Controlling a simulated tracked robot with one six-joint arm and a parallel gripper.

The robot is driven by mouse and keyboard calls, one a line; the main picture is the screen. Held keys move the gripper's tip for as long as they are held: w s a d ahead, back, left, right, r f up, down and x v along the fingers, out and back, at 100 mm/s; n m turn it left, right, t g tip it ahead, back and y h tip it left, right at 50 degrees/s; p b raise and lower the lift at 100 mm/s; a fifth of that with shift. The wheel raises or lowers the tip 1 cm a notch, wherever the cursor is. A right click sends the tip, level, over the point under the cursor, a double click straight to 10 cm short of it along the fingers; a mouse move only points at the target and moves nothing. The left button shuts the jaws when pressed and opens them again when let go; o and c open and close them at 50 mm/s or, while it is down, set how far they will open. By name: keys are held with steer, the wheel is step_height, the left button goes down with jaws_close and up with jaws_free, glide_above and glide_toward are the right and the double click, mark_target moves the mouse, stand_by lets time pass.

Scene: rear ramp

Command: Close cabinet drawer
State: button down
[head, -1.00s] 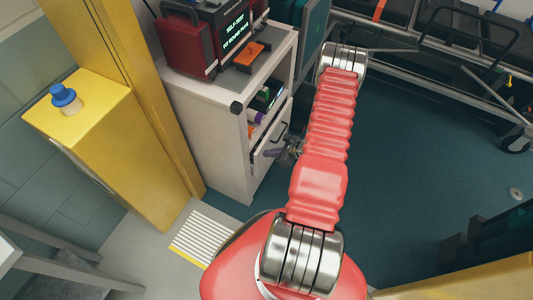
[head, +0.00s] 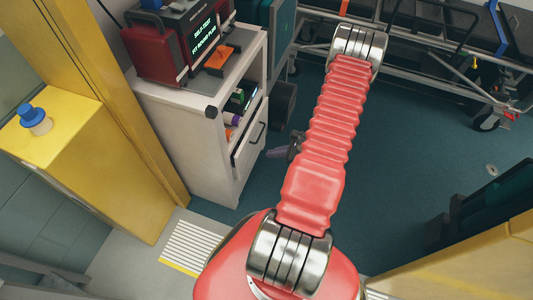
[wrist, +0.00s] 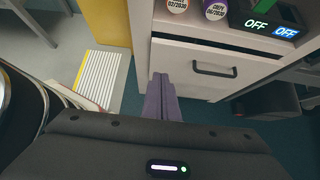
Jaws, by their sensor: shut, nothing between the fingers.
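The white cabinet (head: 195,110) stands left of my arm in the head view. Its drawer (head: 249,146) has a pale front and a dark bar handle. In the wrist view the drawer front (wrist: 235,84) fills the upper middle, with a dark gap along its top edge.
An open shelf above the drawer holds small bottles (wrist: 215,9). A red device (head: 160,45) and a monitor stand on top. A yellow cabinet (head: 70,150) is at left, a stretcher (head: 440,65) at back right. A dark bin (head: 283,104) stands beside the cabinet.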

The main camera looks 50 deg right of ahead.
steer(key=w+a+r+n+g+y, duration=0.1)
steer(key=w+a+r+n, duration=0.2)
steer(key=a+r+n, duration=0.45)
steer(key=w+a+r+n+g+y, duration=0.1)
steer(key=w+a+r+n+g, duration=0.2)
steer(key=r, duration=0.7)
steer(key=w+a+r+n, duration=0.45)
steer(key=a+r, duration=0.25)
steer(key=r, duration=0.2)
steer(key=s+a+r+n+h, duration=0.2)
steer(key=s+a+r+n, duration=0.5)
steer(key=r, duration=0.3)
steer(key=s+a+r+n+h, duration=0.3)
steer(key=s+a+r+n, duration=0.5)
steer(key=a+r+n, duration=0.2)
steer(key=shift+a+r+t, duration=0.3)
steer(key=shift+r, duration=0.3)
